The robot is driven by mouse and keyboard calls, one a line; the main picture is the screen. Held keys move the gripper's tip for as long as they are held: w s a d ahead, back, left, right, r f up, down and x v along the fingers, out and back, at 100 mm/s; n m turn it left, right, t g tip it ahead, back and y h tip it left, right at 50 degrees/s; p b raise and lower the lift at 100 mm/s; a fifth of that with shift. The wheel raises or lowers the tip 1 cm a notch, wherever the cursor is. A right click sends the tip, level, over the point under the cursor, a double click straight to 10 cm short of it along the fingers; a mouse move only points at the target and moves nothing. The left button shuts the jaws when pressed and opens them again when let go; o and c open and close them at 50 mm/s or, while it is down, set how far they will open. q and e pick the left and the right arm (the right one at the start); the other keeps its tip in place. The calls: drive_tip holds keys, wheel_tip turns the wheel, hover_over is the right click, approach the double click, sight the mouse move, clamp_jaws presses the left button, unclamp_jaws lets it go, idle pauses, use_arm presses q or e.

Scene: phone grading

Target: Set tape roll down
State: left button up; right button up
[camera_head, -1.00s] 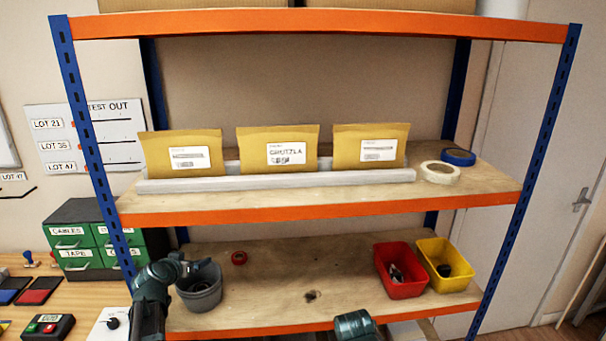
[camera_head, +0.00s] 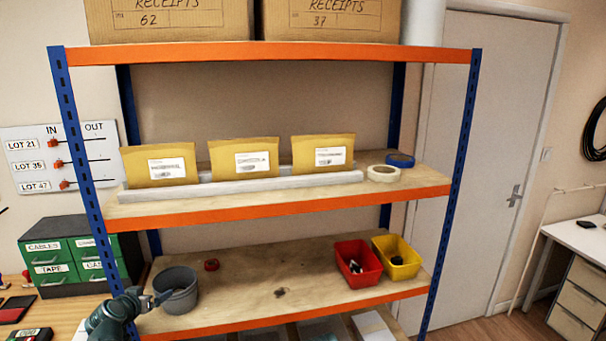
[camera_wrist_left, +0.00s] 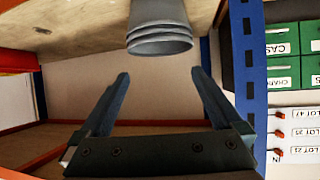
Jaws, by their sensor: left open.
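A small red tape roll (camera_head: 212,265) lies on the lower shelf, right of a grey pot (camera_head: 178,290). A cream tape roll (camera_head: 383,173) and a blue tape roll (camera_head: 400,160) lie at the right end of the middle shelf. My left gripper (camera_head: 152,297) is at the lower shelf's front left, just in front of the pot. In the left wrist view its fingers (camera_wrist_left: 160,85) are spread with nothing between them. The pot (camera_wrist_left: 158,30) hangs inverted beyond them there. No tape roll shows in that view. My right gripper is out of view.
Red (camera_head: 358,263) and yellow (camera_head: 397,257) bins stand at the lower shelf's right. Three tan envelopes (camera_head: 243,157) stand in a pale rack on the middle shelf. The blue left post (camera_head: 82,150) is close to my left arm. The lower shelf's middle is clear.

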use_arm(q)
drive_tip(key=s+d+f+m+g+h+b, duration=0.1)
drive_tip(key=s+d+f+m+g+h, duration=0.3)
drive_tip(key=d, duration=0.9)
drive_tip(key=s+d+f+n+g+y, duration=0.1)
drive_tip(key=s+d+f+g, duration=0.35)
drive_tip(key=d, duration=0.95)
drive_tip(key=s+d+f+g+y, duration=0.2)
drive_tip(key=s+d, duration=0.3)
drive_tip(key=s, duration=0.4)
drive_tip(key=s+d+f+m+g+y+b, duration=0.1)
drive_tip(key=s+d+f+g+y, duration=0.1)
drive_tip(key=s+d, duration=0.3)
drive_tip(key=shift+s+f, duration=0.55)
drive_tip(key=shift+s, duration=1.65)
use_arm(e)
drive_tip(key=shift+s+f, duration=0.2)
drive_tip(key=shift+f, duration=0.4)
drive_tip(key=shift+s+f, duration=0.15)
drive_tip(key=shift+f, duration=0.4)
